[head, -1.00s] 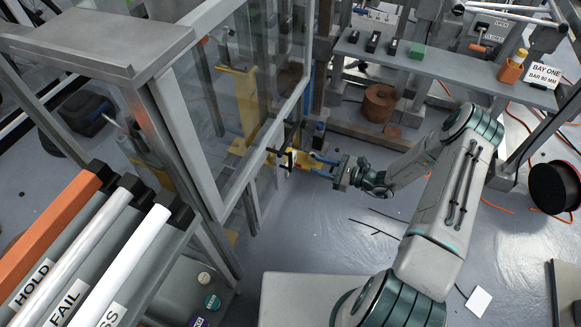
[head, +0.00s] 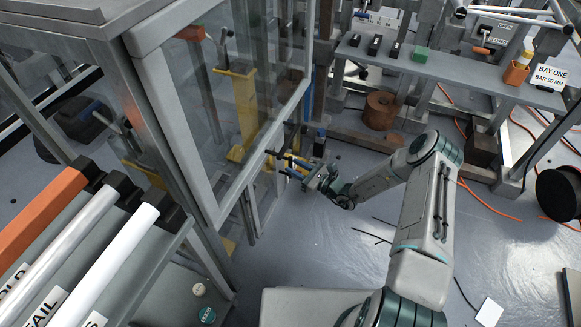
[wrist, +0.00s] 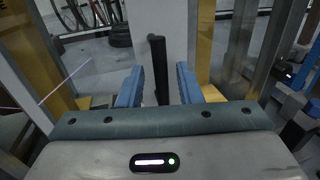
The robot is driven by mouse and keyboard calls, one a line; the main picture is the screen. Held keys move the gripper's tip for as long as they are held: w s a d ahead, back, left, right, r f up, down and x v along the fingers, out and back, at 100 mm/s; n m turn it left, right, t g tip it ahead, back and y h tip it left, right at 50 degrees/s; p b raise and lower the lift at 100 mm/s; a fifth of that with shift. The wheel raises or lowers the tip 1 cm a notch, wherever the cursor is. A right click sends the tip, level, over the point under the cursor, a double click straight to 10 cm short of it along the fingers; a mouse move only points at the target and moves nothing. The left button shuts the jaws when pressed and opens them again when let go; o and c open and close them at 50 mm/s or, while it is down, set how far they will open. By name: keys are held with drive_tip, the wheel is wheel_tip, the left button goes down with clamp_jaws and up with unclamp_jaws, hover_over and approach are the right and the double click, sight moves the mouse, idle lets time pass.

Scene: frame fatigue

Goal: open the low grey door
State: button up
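In the wrist view, a light grey panel (wrist: 172,22), which looks like the low grey door, stands straight ahead. A black upright bar handle (wrist: 157,60) is in front of it. My gripper (wrist: 160,86) is open, its two blue fingers on either side of the handle's line of sight, with gaps to both. I cannot tell how deep the handle sits between them. In the head view my gripper (head: 287,163) is beside the lower edge of the glass-panelled frame; the door's face is hard to make out there.
A tall glass-panelled frame (head: 212,205) stands left of my arm. Yellow brackets (head: 243,105) show through the glass. A grey shelf (head: 455,75) with small blocks is at the back. A black reel (head: 560,192) and orange cables lie at right. The floor (head: 500,240) right of my arm is mostly clear.

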drive_tip(key=shift+x, duration=1.35)
drive_tip(key=shift+d, duration=0.1)
clamp_jaws()
